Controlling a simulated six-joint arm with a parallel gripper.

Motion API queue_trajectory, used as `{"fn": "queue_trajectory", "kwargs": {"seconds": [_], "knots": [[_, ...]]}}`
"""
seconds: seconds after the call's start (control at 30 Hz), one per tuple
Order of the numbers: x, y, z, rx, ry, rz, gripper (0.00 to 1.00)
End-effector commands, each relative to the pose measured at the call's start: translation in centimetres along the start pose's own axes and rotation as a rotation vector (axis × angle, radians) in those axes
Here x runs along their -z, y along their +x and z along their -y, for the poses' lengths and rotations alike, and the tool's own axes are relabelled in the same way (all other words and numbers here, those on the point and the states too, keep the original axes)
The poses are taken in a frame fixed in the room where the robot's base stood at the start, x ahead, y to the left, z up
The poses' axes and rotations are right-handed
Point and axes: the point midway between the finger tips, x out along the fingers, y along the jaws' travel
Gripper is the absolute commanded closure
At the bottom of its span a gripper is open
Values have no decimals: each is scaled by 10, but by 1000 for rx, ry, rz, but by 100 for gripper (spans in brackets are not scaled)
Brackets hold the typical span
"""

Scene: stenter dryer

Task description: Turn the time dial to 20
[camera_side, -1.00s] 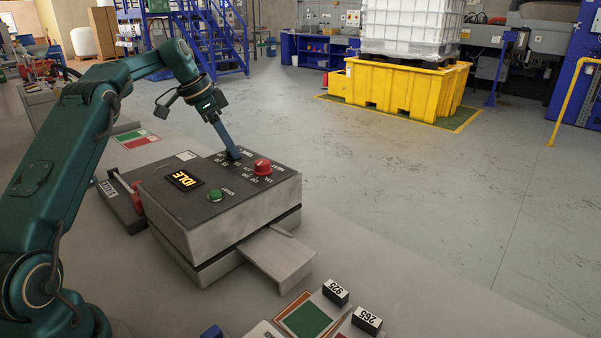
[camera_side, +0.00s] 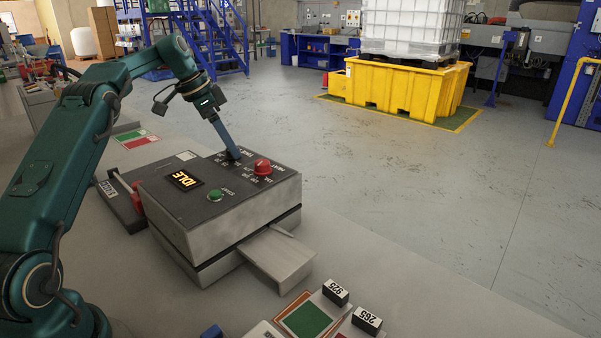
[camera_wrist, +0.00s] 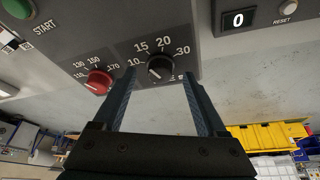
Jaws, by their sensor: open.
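The black time dial (camera_wrist: 160,69) is on the control panel in the wrist view, with 10, 15, 20 and 30 printed around it. It has a pale pointer mark, too small to read surely against the numbers. My gripper (camera_wrist: 159,76) is open, with one finger on each side of the dial. I cannot tell whether either finger touches it. In the side view my gripper (camera_side: 235,155) comes down on the far edge of the dryer's top panel (camera_side: 218,208) and hides the dial.
A red heat knob (camera_side: 262,167) sits close beside the time dial. A green start button (camera_side: 214,195) and an IDLE display (camera_side: 186,179) are on the same panel. A counter reading 0 (camera_wrist: 238,20) and a reset button (camera_wrist: 287,7) show at upper right in the wrist view.

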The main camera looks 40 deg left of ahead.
Motion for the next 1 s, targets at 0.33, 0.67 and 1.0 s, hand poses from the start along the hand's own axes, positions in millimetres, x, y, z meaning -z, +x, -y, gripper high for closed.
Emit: {"fn": "queue_trajectory", "kwargs": {"seconds": [0.33, 0.67, 1.0], "knots": [[0, -22, 1, 2, -1, -1, 26], [-11, -29, 1, 0, -1, -1, 26], [-36, -39, 0, 2, -5, 0, 26]]}}
